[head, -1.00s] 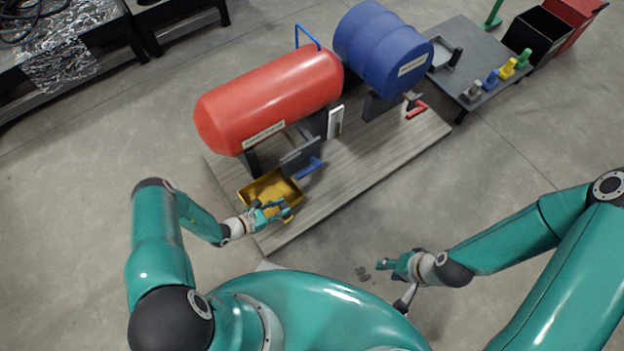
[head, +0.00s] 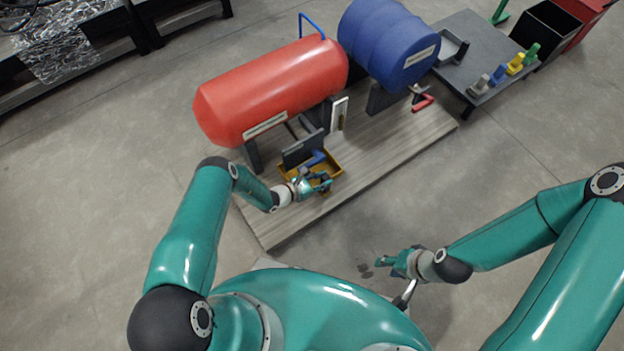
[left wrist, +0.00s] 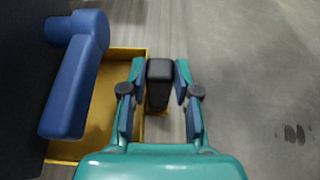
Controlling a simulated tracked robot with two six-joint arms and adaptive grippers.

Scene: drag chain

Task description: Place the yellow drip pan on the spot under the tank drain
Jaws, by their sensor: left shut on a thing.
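The yellow drip pan (head: 329,161) is at the front of the wooden platform, below the blue drain valve (head: 313,160) of the red tank (head: 270,90). My left gripper (head: 324,182) is shut on the pan's dark handle, which shows between its fingers in the left wrist view (left wrist: 160,72). In that view the pan (left wrist: 122,75) lies to the left of the fingers, and the blue drain (left wrist: 75,85) hides part of it. I cannot tell whether the pan touches the platform. My right gripper (head: 384,263) is away over the floor; its fingers are too small to judge.
The wooden platform (head: 385,155) is bare to the right of the pan. A dark plate (head: 302,148) stands behind the drain. A blue drum (head: 388,45) lies at the back right. A grey table (head: 465,45) with small coloured items stands beyond it.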

